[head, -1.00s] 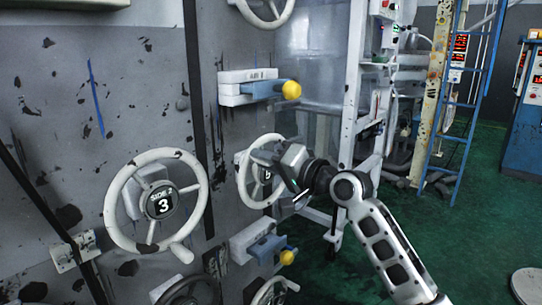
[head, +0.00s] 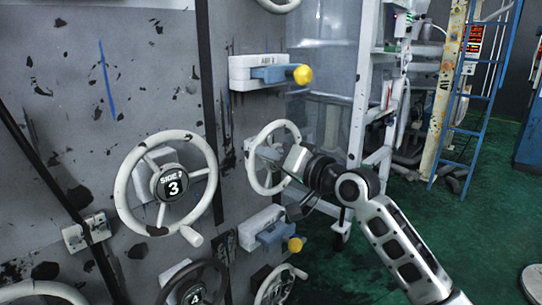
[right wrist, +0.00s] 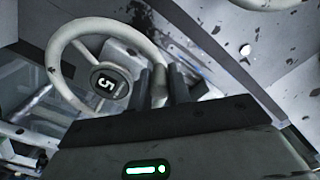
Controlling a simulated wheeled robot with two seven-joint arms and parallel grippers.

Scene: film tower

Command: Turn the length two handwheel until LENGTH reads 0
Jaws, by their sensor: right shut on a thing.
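A white handwheel (head: 275,126) with a spoked rim is mounted on the grey panel. In the right wrist view its dark hub (right wrist: 109,82) bears the number 5; the smaller writing is unreadable. My right gripper (head: 297,162) is at the right side of this wheel in the head view and hides part of it. In the right wrist view the dark fingers (right wrist: 167,86) are shut on its rim. Red displays (head: 474,42) show at the back right; their figures and names are too small to read. My left gripper is not in view.
A white handwheel marked 3 (head: 122,190) is to the left, with a dark handwheel marked 4 (head: 221,276) below. Blue latches with yellow knobs, upper (head: 302,75) and lower (head: 295,244), sit above and below the held wheel. Green floor (head: 330,270) is open at right.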

